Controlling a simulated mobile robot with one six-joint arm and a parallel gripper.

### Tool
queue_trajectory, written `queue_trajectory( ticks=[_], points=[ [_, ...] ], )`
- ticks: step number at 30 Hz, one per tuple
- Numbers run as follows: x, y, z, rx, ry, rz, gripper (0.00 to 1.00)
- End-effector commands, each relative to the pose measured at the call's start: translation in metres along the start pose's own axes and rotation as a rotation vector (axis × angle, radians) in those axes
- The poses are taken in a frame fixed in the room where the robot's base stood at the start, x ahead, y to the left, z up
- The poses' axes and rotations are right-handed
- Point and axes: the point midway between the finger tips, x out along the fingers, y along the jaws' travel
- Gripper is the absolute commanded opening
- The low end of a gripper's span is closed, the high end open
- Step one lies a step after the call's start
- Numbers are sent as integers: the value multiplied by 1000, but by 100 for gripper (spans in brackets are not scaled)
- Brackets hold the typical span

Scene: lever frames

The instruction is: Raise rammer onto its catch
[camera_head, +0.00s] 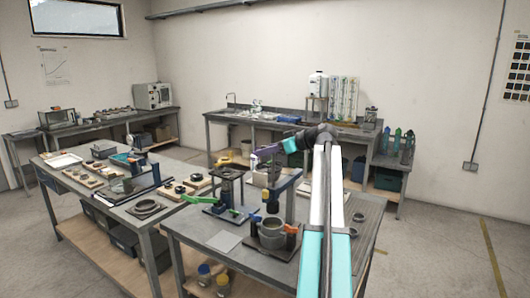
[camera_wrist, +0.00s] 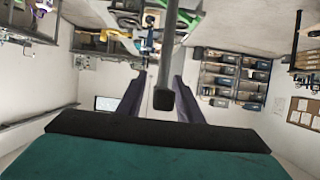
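A bench-top stand with a dark blue arm (camera_head: 286,184) is on the near table. Below it are a grey cylindrical mould (camera_head: 271,233) and an orange handle (camera_head: 291,229). I cannot tell clearly which part is the rammer. My purple-fingered gripper (camera_head: 264,153) is above this stand, reaching left from my arm. In the wrist view, a dark rod with a block-like end (camera_wrist: 163,98) shows between the two purple fingers of my gripper (camera_wrist: 160,85). The fingers look apart, with gaps on both sides of the rod. The catch is not distinguishable.
A long table (camera_head: 75,187) with trays and small items stands at left. A sink bench (camera_head: 260,117) runs along the back wall. Floor at right is clear.

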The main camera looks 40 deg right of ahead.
Motion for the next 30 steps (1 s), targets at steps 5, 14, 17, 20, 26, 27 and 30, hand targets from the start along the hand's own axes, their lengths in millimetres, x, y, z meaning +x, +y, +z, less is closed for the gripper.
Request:
queue_trajectory(
  ticks=[5,14,17,20,26,27,30],
  points=[
    [-17,0,1,-1,1,1,33],
    [-64,1,2,-1,0,2,33],
    [-80,0,2,-1,1,2,33],
    [-96,1,1,-1,2,2,33],
    [-121,1,0,-1,1,1,33],
    [-124,0,0,-1,1,0,33],
    [-131,0,0,0,1,0,33]
  ],
)
